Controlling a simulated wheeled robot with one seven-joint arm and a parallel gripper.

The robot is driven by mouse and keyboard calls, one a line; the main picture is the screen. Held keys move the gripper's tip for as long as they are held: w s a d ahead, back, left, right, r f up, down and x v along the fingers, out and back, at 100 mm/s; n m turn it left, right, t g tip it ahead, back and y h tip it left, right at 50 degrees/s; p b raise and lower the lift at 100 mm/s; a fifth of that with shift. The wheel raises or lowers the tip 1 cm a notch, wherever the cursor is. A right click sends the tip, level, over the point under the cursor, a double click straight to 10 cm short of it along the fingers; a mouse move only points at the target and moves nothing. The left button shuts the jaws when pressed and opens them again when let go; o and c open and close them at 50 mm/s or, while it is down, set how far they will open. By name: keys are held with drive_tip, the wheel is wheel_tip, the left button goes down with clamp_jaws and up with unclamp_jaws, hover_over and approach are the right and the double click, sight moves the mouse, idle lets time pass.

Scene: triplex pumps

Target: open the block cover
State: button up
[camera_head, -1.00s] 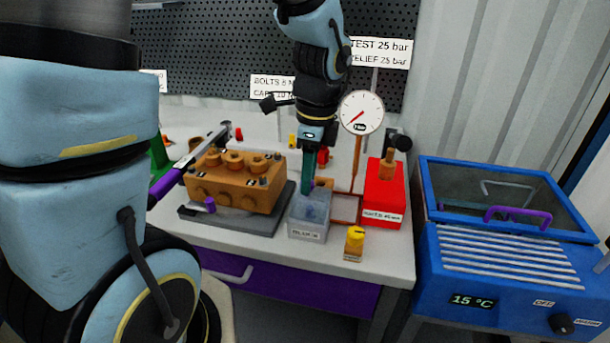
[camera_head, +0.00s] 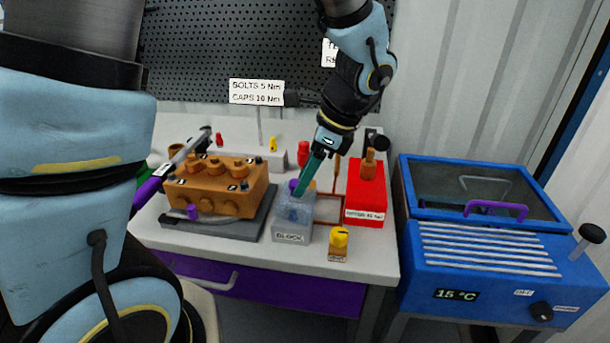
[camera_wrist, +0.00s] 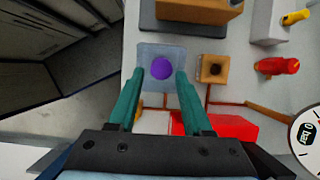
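The block cover is a translucent grey box (camera_head: 293,222) with a "BLOCK" label on its front, standing on the bench. It also shows from above in the wrist view (camera_wrist: 150,53). Its purple knob (camera_wrist: 161,68) is on top; in the head view the knob (camera_head: 294,184) is partly hidden by my fingers. My gripper (camera_wrist: 160,72) has its two green fingers apart, one on each side of the knob in the picture, with a visible gap between. In the head view my gripper (camera_head: 301,192) slants down to the box top. I cannot tell whether the fingers touch the cover.
An orange pump block (camera_head: 215,188) stands left of the cover on a dark plate. A red box (camera_head: 366,195) stands close on the right. A small yellow-topped item (camera_head: 338,243) is in front. A blue chest (camera_head: 490,255) with a purple handle is at the far right.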

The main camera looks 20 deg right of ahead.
drive_tip(key=shift+o, duration=0.8)
drive_tip(key=b+v, duration=0.1)
drive_tip(key=v, duration=0.9)
drive_tip(key=shift+d+r, duration=0.15)
drive_tip(key=shift+r, duration=0.25)
